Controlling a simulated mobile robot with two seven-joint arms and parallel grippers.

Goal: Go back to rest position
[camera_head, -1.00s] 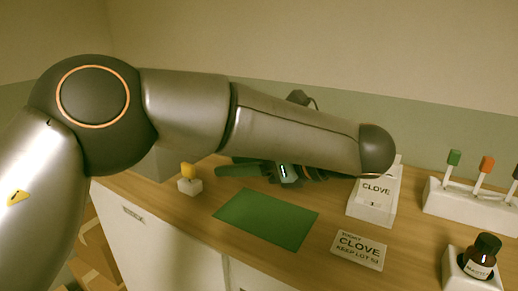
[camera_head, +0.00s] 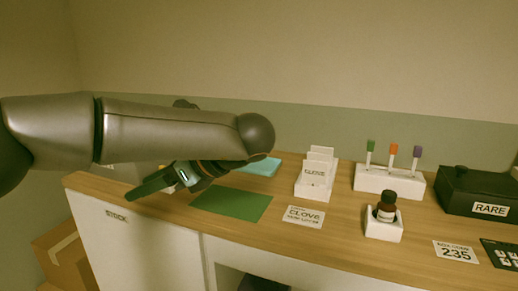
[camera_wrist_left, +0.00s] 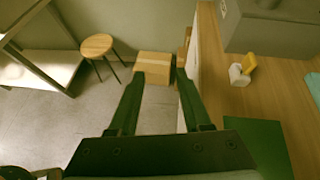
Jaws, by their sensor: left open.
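My left arm reaches in from the left in the head view. Its left gripper (camera_head: 150,186) is over the left end of the wooden counter (camera_head: 340,235), left of the green mat (camera_head: 232,204). In the left wrist view the left gripper (camera_wrist_left: 155,85) has its two fingers apart, with nothing between them. It points past the counter's edge towards the floor. The green mat (camera_wrist_left: 258,145) lies to the right of the fingers there. My right gripper is in neither view.
On the counter stand a CLOVE card holder (camera_head: 314,180), a CLOVE label (camera_head: 303,216), a dark bottle (camera_head: 386,207) in a white block, a rack (camera_head: 388,182) with coloured-top sticks and a black RARE box (camera_head: 475,192). A small yellow-topped item (camera_wrist_left: 248,64) and a stool (camera_wrist_left: 97,45) show too.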

